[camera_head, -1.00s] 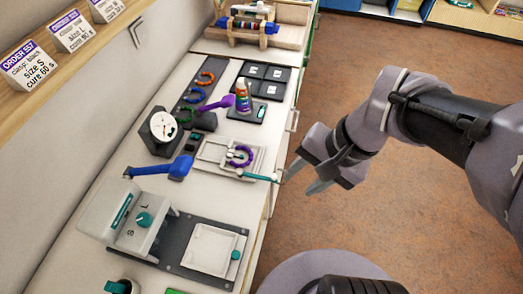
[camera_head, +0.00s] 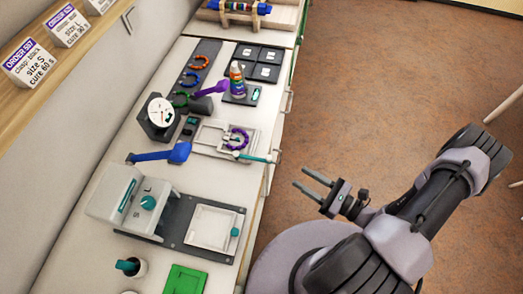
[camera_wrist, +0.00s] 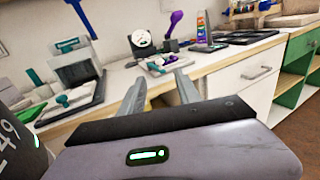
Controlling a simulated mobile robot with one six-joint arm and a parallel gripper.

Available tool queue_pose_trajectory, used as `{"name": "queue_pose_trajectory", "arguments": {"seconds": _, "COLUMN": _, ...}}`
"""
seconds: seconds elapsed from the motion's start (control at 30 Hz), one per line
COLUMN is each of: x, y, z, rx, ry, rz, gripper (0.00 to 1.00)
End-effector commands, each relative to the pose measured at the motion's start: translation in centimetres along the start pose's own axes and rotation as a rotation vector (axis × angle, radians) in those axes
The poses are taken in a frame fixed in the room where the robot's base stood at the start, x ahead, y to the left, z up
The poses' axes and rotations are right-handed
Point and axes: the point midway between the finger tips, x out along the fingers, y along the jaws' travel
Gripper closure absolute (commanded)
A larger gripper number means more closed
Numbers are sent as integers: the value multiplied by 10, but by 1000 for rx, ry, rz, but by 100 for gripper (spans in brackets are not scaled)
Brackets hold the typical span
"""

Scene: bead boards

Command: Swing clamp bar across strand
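The teal clamp bar (camera_head: 255,158) sticks out to the right from the small white clamp plate (camera_head: 208,147), its pale end reaching the counter's front edge. A ring-shaped purple bead strand (camera_head: 237,139) lies on the plate, and the bar is beside it, not across it. My gripper (camera_head: 298,177) is open and empty, off the counter over the floor, to the right of and below the bar's end. In the wrist view my two fingers (camera_wrist: 160,78) are apart and point toward the counter.
A grey press machine (camera_head: 128,200) with a white tray (camera_head: 212,226) is in front. The floor (camera_head: 370,100) right of the counter is open.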

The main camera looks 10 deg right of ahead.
Motion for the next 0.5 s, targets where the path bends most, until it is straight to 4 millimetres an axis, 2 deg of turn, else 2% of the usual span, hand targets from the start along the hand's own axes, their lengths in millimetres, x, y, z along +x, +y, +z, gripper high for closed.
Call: {"name": "queue_pose_trajectory", "arguments": {"seconds": 0.5, "x": 123, "y": 3, "z": -2, "rx": -2, "ry": 2, "rz": 12, "gripper": 60}}
